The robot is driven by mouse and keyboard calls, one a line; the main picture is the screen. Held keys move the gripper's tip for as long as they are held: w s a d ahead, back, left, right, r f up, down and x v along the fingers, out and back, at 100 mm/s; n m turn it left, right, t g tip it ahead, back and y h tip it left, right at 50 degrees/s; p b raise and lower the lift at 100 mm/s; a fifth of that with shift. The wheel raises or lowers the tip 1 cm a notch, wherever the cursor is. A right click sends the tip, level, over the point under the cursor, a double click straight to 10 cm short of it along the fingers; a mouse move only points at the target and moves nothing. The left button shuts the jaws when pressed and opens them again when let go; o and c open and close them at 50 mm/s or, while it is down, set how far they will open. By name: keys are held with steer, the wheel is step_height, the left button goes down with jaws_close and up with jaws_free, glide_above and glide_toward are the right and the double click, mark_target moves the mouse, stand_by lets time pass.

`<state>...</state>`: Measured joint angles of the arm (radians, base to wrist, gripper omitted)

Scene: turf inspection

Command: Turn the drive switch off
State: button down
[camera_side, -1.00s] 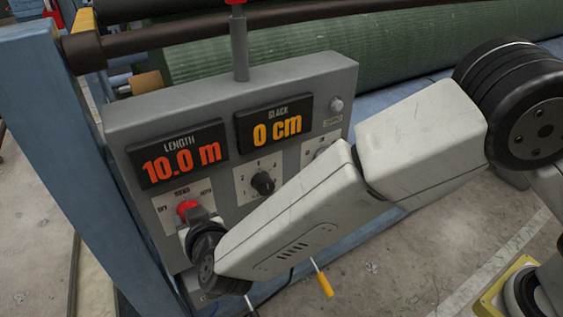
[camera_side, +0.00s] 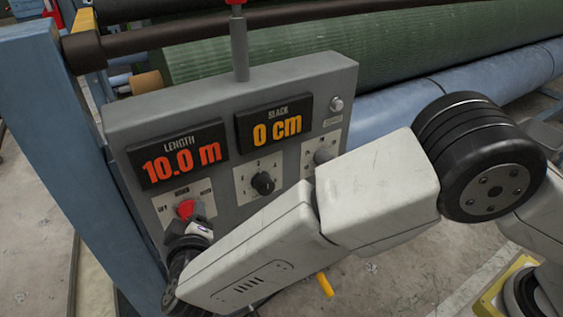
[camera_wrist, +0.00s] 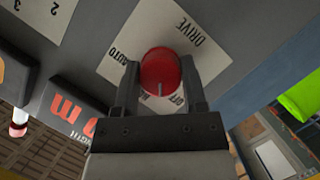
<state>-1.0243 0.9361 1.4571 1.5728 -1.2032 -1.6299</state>
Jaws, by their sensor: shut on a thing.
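The drive switch is a red round knob (camera_wrist: 160,78) on a white plate (camera_wrist: 118,40) marked DRIVE, with AUTO at the left in the wrist view and OFF partly hidden by a finger. My gripper (camera_wrist: 159,82) is shut on the knob, one dark finger on each side. A pale line on the knob's face points down toward the palm in the wrist view. In the side view the red knob (camera_side: 186,208) shows at the panel's lower left, and my gripper (camera_side: 190,222) partly covers it and its plate.
The grey panel (camera_side: 350,85) carries a LENGTH display (camera_side: 177,153) at 10.0 m and a SLACK display (camera_side: 273,128) at 0 cm. A black dial (camera_side: 262,183) and another switch (camera_side: 322,155) sit right of the drive switch. A blue post (camera_side: 75,150) stands close left.

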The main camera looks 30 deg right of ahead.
steer(key=n+h, duration=0.1)
steer(key=n, duration=0.1)
steer(key=shift+f+n+t, duration=0.1)
steer(key=shift+n+t, duration=0.2)
stand_by(0.3)
steer(key=shift+c, duration=0.7)
jaws_free()
